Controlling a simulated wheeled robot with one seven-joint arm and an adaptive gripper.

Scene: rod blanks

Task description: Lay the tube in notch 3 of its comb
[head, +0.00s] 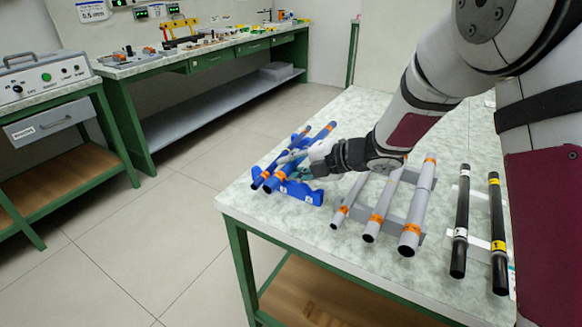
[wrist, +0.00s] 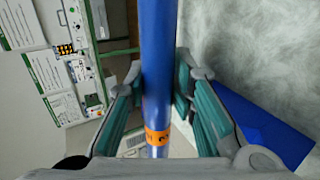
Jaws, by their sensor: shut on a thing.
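A blue tube (wrist: 158,60) with an orange band runs between the two fingers of my gripper (wrist: 160,88) in the wrist view, and the gripper is shut on it. In the head view my gripper (head: 302,163) is at the left part of the table, over the blue comb (head: 300,191). Two blue tubes with orange bands slant there side by side, and the nearer tube (head: 279,176) appears to be the held one. The other tube (head: 262,176) lies left of it. A blue block of the comb (wrist: 262,130) shows right of the held tube. My fingers hide most notches; whether the held tube touches the comb is unclear.
Right of the comb, three grey tubes (head: 379,212) with orange bands lie on a grey comb. Further right are two black tubes, one with white bands (head: 462,215) and one with yellow bands (head: 497,225). The table's (head: 250,210) front left corner is bare.

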